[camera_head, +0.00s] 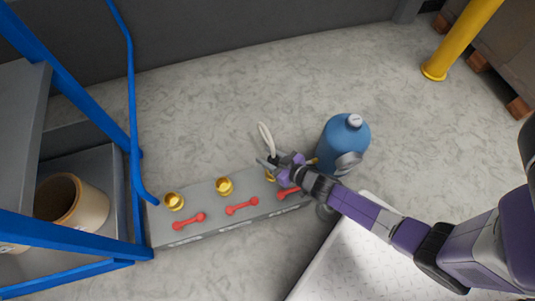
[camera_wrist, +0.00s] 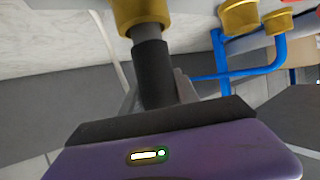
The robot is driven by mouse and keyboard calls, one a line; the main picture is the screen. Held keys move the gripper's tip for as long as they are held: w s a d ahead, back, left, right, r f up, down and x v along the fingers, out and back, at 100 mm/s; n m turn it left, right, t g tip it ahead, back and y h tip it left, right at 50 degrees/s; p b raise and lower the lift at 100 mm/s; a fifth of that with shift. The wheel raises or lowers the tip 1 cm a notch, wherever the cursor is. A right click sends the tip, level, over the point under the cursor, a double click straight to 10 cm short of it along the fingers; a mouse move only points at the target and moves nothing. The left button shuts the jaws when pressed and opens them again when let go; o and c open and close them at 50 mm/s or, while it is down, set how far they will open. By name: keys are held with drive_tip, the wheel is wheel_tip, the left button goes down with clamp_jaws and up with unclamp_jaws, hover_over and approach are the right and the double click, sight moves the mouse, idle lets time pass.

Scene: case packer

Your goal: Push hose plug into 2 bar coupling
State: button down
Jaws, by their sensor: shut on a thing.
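A grey manifold block (camera_head: 195,231) lies on the floor with brass couplings in a row. The left coupling (camera_head: 174,202) and middle coupling (camera_head: 224,186) are free; the right coupling (camera_head: 270,176) is partly hidden by my gripper (camera_head: 270,164). The labels are too small to read, so I cannot tell which is 2 bar. In the wrist view my gripper (camera_wrist: 157,92) is shut on the black hose plug (camera_wrist: 152,72). The plug's far end meets a brass coupling (camera_wrist: 143,12), in line with it; how deep it sits is unclear. A pale hose (camera_head: 265,138) loops up beside my gripper.
Red handles (camera_head: 242,206) sit in front of the couplings. A blue bottle (camera_head: 345,138) stands right of my gripper. A blue-framed rack (camera_head: 133,120) stands at the left, and a pale plate (camera_head: 352,255) lies below my arm. The floor behind the block is clear.

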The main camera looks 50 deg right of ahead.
sight(278, 163)
drive_tip(key=shift+f+b, duration=0.35)
drive_tip(key=shift+f, duration=0.05)
idle(0.4)
drive_tip(key=c, duration=0.8)
unclamp_jaws()
drive_tip(key=shift+c, duration=0.2)
drive_tip(key=p+v, duration=0.3)
drive_tip(key=v, duration=0.3)
drive_tip(key=shift+s+r, duration=0.25)
drive_tip(key=shift+s, duration=0.05)
drive_tip(key=shift+s+r, duration=0.15)
drive_tip(key=shift+s, duration=0.35)
drive_tip(key=shift+n, duration=0.3)
